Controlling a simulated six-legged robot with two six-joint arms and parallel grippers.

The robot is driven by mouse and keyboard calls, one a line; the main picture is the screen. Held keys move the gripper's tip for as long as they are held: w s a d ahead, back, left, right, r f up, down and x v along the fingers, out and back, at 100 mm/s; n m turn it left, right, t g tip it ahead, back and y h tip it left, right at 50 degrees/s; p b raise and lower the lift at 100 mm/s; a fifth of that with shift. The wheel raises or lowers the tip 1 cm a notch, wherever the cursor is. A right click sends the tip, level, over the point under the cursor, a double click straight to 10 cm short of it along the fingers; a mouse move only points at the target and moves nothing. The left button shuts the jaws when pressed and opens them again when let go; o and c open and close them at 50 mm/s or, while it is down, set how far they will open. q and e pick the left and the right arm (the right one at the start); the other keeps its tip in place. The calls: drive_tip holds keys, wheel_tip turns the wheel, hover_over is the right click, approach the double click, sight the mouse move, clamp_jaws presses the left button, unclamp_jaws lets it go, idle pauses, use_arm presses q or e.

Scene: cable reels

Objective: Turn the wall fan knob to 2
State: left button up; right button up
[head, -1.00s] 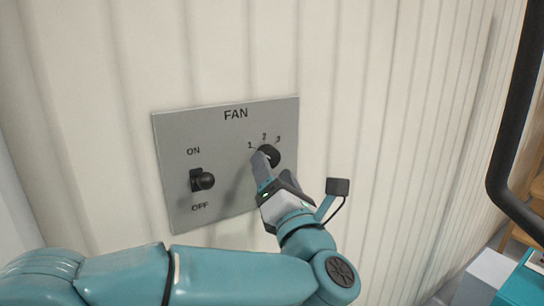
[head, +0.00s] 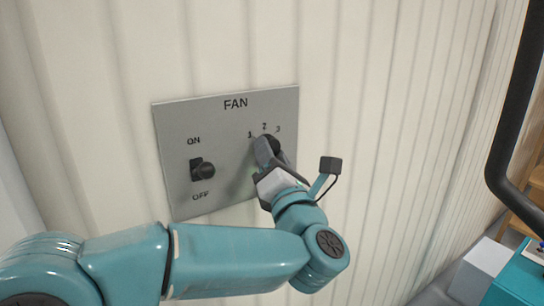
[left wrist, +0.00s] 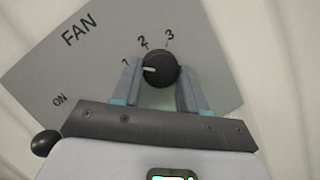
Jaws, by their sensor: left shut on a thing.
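The black round fan knob (head: 271,144) sits on the right of the grey FAN panel (head: 222,187), below the printed 1, 2 and 3. In the left wrist view the knob (left wrist: 161,72) has a white mark pointing left, roughly toward the 1. My left gripper (left wrist: 160,88) has one finger on each side of the knob and is shut on it. In the head view the left gripper (head: 268,152) hides part of the knob. The right gripper is in neither view.
A black ON/OFF switch (head: 204,170) sticks out on the panel's left side. The ribbed pale wall (head: 350,80) around the panel is clear. A black curved bar (head: 497,165) and a teal box (head: 518,283) are at the right.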

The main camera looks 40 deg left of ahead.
use_arm(q)
drive_tip(key=shift+m, duration=0.3)
drive_tip(key=shift+s+a+r+m+h+p, duration=0.15)
drive_tip(key=shift+m+h+p, duration=0.55)
drive_tip(key=shift+m, duration=0.95)
drive_tip(key=shift+w+d+r+m+h+p, duration=0.15)
drive_tip(key=shift+m+h+p, duration=0.5)
drive_tip(key=shift+m, duration=0.95)
drive_tip(key=shift+s+a+r+m+h+p, duration=0.15)
drive_tip(key=shift+m+h+p, duration=0.55)
drive_tip(key=shift+m, duration=0.95)
drive_tip(key=o, duration=1.1)
drive_tip(key=shift+c, duration=0.2)
